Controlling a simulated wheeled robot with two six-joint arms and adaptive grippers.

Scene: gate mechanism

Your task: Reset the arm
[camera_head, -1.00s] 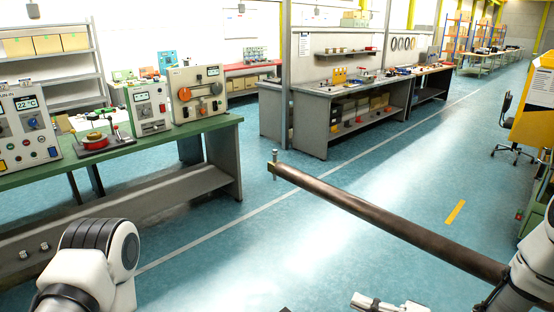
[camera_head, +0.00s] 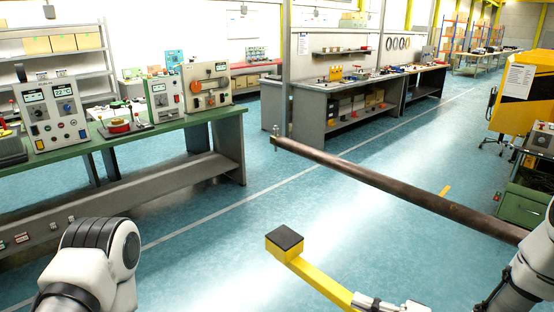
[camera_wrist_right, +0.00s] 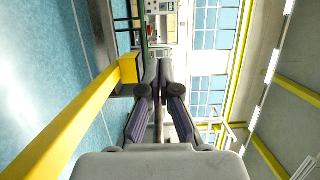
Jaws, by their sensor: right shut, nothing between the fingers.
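A long brown round bar (camera_head: 400,190) with a small upright pin at its far end slants across the middle of the head view, above the floor. A yellow arm (camera_head: 318,278) with a black-topped block (camera_head: 285,244) at its end rises from the bottom of that view. My right gripper (camera_head: 362,300) is at the bottom edge beside the yellow arm, partly cut off. In the right wrist view its fingers (camera_wrist_right: 159,66) are shut and empty, and the yellow arm (camera_wrist_right: 85,112) runs along their left. Whether they touch it, I cannot tell. My left gripper is out of view.
A green-topped bench (camera_head: 170,124) with control boxes stands at left. A grey workbench (camera_head: 345,88) stands behind the bar. A yellow cabinet (camera_head: 522,98) and a green unit (camera_head: 522,205) are at right. Blue floor between them is open.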

